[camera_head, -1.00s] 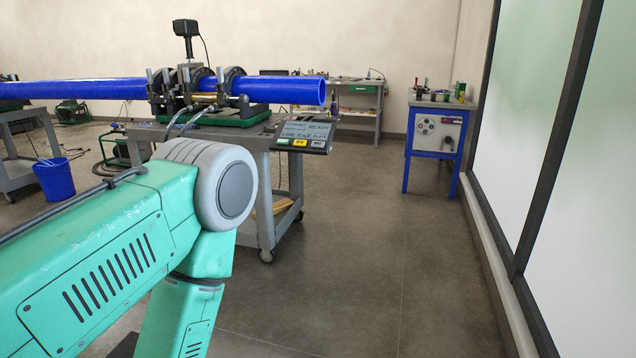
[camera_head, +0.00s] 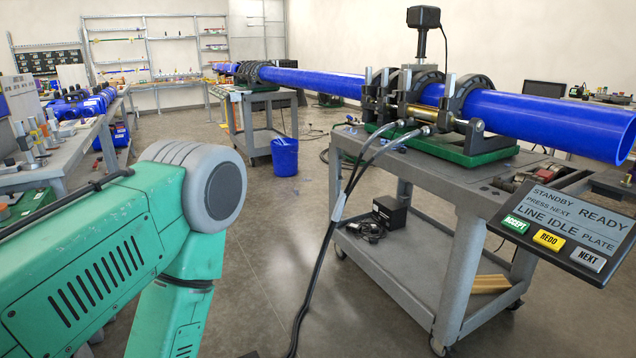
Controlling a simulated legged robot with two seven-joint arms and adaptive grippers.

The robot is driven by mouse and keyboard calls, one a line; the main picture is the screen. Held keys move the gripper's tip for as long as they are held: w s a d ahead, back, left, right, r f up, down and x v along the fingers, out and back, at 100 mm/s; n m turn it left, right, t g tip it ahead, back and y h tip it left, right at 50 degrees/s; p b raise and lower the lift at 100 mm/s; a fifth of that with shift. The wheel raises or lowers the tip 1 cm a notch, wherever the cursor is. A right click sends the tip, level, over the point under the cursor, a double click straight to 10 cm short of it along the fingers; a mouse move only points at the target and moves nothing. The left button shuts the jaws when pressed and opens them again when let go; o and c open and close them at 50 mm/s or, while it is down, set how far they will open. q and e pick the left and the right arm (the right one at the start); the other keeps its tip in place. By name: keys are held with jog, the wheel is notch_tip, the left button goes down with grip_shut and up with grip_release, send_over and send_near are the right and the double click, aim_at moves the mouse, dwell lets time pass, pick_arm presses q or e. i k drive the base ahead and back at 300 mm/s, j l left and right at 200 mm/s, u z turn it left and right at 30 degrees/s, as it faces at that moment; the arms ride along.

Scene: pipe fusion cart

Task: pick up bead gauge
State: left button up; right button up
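I cannot make out a bead gauge in the head view; small tools on the left bench are too small to tell apart. My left arm, green with a grey joint, fills the lower left, and its gripper is out of the frame. My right arm and gripper are not in view. The fusion cart (camera_head: 398,270) stands at the right. A blue pipe (camera_head: 540,122) lies in the clamps of the fusion machine (camera_head: 420,105) on it.
A bench (camera_head: 72,143) with several small items runs along the left. A second cart (camera_head: 236,128) supports the pipe's far end, with a blue bucket (camera_head: 285,157) beside it. Hoses (camera_head: 322,240) hang to the floor. A control panel (camera_head: 566,229) juts out at right.

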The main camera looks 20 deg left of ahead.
aim_at(54, 122)
jog(key=i+j+u, duration=0.25)
jog(key=i+u, duration=0.15)
jog(key=i+j+u, duration=0.1)
jog(key=i+u, duration=0.3)
jog(key=i, duration=0.15)
jog(key=i+u, duration=0.4)
jog(key=i+l+u, duration=0.2)
jog(key=i+u, duration=0.15)
jog(key=i, duration=0.2)
jog(key=i+u, duration=0.35)
jog(key=i+l+u, duration=0.3)
jog(key=i, duration=0.15)
jog(key=i+l+u, duration=0.2)
jog(key=i+u, duration=0.15)
